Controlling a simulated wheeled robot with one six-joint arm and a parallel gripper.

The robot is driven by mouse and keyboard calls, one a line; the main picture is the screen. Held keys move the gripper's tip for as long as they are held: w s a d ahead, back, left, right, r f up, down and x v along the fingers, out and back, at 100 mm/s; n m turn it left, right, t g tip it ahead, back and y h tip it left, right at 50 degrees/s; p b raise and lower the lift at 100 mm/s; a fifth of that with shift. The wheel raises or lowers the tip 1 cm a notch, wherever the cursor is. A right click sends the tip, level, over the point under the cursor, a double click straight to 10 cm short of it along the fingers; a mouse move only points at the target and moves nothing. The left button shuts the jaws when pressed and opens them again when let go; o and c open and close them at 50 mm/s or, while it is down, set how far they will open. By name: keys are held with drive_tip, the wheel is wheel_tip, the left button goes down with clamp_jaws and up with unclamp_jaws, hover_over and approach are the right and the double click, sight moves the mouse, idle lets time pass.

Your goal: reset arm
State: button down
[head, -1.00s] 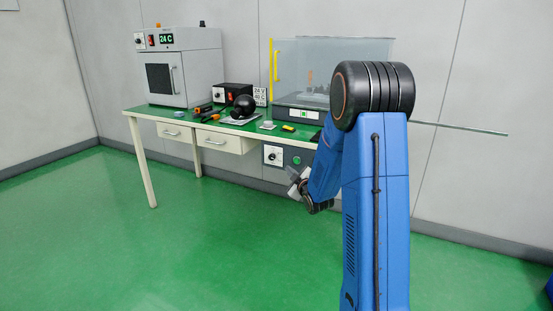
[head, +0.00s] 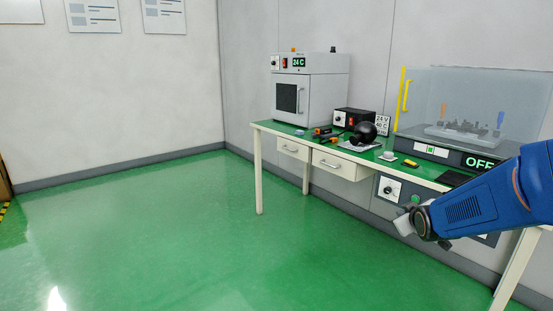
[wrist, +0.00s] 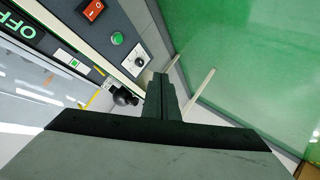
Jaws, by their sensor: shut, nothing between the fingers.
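My gripper (head: 408,221) is at the end of my blue arm, at the right of the head view, in front of the bench's control panel. In the wrist view its dark fingers (wrist: 163,97) are together with nothing between them. It is apart from the bench and touches nothing that I can see. The upper part of my arm is outside the head view.
The green-topped bench (head: 325,148) carries a grey oven (head: 312,95) reading 24 C, a black ball-shaped device (head: 365,132), small tools and a clear-covered enclosure (head: 470,105) whose display reads OFF. Open green floor (head: 150,225) lies to the left.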

drive_tip(key=s+a+m+g, duration=0.1)
drive_tip(key=s+a, duration=0.3)
drive_tip(key=s, duration=0.8)
drive_tip(key=s+a+m+g+y, duration=0.1)
drive_tip(key=s+a+g, duration=0.3)
drive_tip(key=s, duration=0.8)
drive_tip(key=s+a+m+g+y, duration=0.1)
drive_tip(key=s+a, duration=0.3)
drive_tip(key=s, duration=0.9)
drive_tip(key=shift+a+f+m+g, duration=0.2)
drive_tip(key=shift+f+m+g, duration=0.1)
drive_tip(key=shift+m+g, duration=0.45)
